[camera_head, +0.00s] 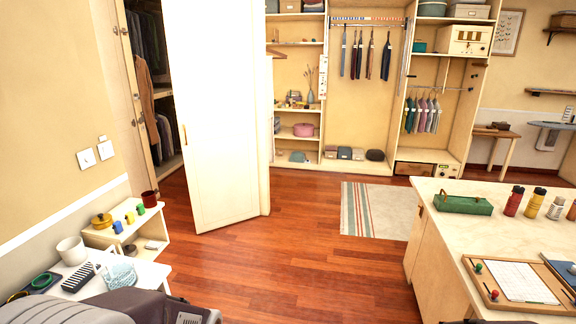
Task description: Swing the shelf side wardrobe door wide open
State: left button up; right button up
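A tall white wardrobe door (215,120) stands left of the middle, its foot just above the wood floor. The door hides the rest of the inside. A narrow cream panel edge (266,150) shows at the door's right. I cannot tell which door is the shelf side one. Neither gripper is recognizable in the head view.
Free wood floor (270,260) lies before the door, with a striped rug (385,212) to the right. A low white shelf unit (150,220) stands near the door's left. A pale island counter (450,205) stands at right. Open wardrobe shelves (297,120) are at the back.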

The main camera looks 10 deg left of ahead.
aim_at(209, 44)
jog(key=i+j+u, duration=0.15)
jog(key=i, duration=0.4)
jog(key=i+u, duration=0.1)
jog(key=i, duration=0.45)
jog(key=i+u, duration=0.15)
jog(key=i, duration=0.4)
jog(key=i+l+u, duration=0.15)
jog(key=i, duration=0.4)
jog(key=i+l+u, duration=0.15)
jog(key=i, duration=0.4)
jog(key=i+l+u, duration=0.1)
jog(key=i, duration=0.45)
jog(key=i+j, duration=0.2)
jog(key=i, duration=0.25)
jog(key=i+j+z, duration=0.1)
jog(key=i+j, duration=0.15)
jog(key=i, duration=0.25)
jog(key=i+j, duration=0.25)
jog(key=i, duration=0.2)
jog(key=i+j+z, duration=0.1)
jog(key=i+j, duration=0.15)
jog(key=i, duration=0.2)
